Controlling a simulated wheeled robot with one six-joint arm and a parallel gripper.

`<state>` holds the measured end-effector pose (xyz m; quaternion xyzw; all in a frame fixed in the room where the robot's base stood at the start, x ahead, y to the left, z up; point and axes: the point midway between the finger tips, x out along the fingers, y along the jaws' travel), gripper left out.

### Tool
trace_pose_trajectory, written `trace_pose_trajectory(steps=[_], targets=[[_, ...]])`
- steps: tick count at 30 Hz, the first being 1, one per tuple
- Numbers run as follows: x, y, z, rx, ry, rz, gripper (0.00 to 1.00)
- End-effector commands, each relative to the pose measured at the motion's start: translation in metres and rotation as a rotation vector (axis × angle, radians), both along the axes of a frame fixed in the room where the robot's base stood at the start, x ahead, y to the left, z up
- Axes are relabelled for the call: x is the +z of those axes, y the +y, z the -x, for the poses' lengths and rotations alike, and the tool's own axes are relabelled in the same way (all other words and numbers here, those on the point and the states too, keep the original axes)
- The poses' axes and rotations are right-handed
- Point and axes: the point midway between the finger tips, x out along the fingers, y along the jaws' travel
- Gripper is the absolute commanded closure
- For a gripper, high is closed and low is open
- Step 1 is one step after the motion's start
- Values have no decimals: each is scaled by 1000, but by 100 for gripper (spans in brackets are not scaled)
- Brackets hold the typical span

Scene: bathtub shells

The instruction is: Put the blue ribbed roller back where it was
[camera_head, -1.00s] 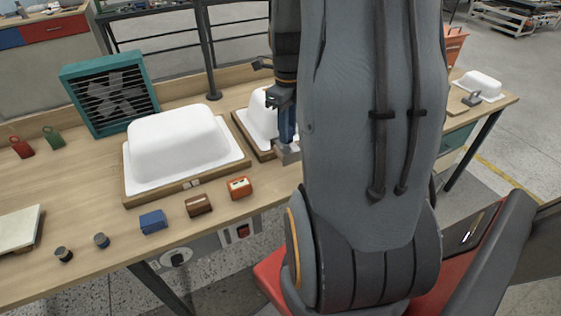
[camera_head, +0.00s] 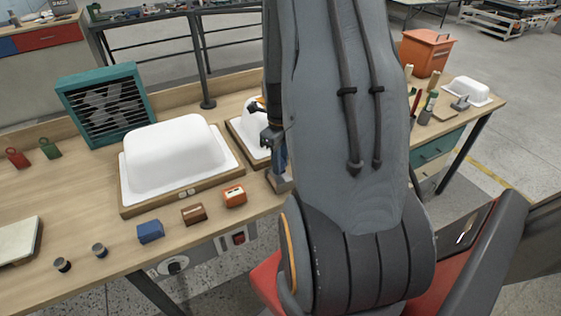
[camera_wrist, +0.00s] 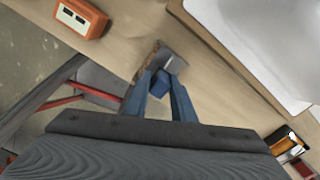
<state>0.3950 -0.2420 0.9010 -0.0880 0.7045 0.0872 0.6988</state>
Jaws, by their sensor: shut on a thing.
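My gripper (camera_wrist: 158,88) is shut on a blue piece, which I take for the blue ribbed roller (camera_wrist: 160,83). Its ribs are too small to make out. A grey metal part (camera_wrist: 172,58) shows just beyond the blue piece in the wrist view. In the head view the gripper (camera_head: 275,158) points down near the bench's front edge, to the right of the orange box. The grey part (camera_head: 280,182) is at the lower end; I cannot tell whether it touches the bench. My arm hides part of the bench behind it.
White shells (camera_head: 175,150) (camera_head: 252,135) sit on wooden bases on the bench. An orange box (camera_head: 234,196), a brown block (camera_head: 194,214) and a blue block (camera_head: 150,231) lie along the front. Upright tools (camera_head: 427,105) and a small white shell (camera_head: 468,90) stand at the right end.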

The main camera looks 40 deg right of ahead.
Motion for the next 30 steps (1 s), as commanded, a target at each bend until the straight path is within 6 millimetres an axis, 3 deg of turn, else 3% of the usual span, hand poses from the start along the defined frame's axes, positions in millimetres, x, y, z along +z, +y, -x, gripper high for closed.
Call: trace_pose_trajectory(steps=[7,8,11,23,30], targets=[[-4,0,0,0,0,0,100],[-3,0,0,0,0,0,72],[-3,0,0,0,0,0,58],[3,0,0,0,0,1,58],[31,-1,-2,-1,-4,2,58]])
